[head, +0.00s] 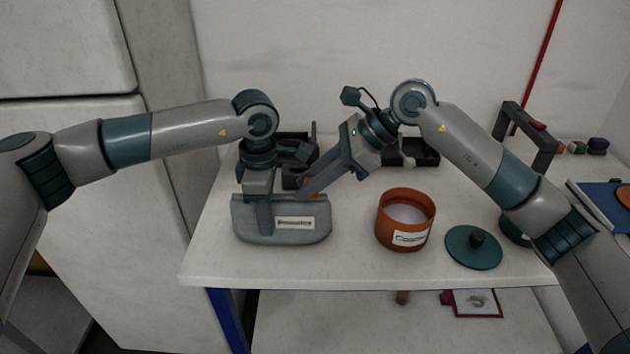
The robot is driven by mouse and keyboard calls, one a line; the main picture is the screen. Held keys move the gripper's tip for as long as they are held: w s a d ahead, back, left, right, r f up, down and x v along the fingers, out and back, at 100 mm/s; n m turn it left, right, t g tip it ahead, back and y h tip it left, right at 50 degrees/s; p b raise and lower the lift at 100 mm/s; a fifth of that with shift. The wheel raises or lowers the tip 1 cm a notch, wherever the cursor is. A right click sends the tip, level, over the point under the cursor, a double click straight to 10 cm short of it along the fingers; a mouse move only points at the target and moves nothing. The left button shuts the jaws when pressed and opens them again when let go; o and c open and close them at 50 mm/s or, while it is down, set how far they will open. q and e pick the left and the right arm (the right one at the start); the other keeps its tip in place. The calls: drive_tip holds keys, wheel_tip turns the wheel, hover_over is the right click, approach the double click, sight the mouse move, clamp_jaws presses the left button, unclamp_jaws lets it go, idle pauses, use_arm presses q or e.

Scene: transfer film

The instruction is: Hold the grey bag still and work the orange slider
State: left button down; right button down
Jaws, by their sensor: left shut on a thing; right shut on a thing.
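The grey bag (300,238) stands on the white table at the front left, with a white label on its front. My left gripper (265,222) points down over the bag's left part and is shut on the bag. The orange slider (311,182) shows only in small part above the bag's top edge, behind the fingers. My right gripper (300,193) reaches down to the left from the upper right and is shut on the slider.
An open orange canister (405,239) with a label stands right of the bag. A round green lid (473,247) with a dark knob lies farther right. A dark tray (424,153) is at the back. A grey frame (527,135) stands at the back right. The front table edge is clear.

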drive_tip(key=shift+a, duration=1.25)
drive_tip(key=shift+d, duration=0.1)
drive_tip(key=c, duration=1.5)
unclamp_jaws()
drive_tip(key=v, duration=1.2)
drive_tip(key=shift+c, duration=0.6)
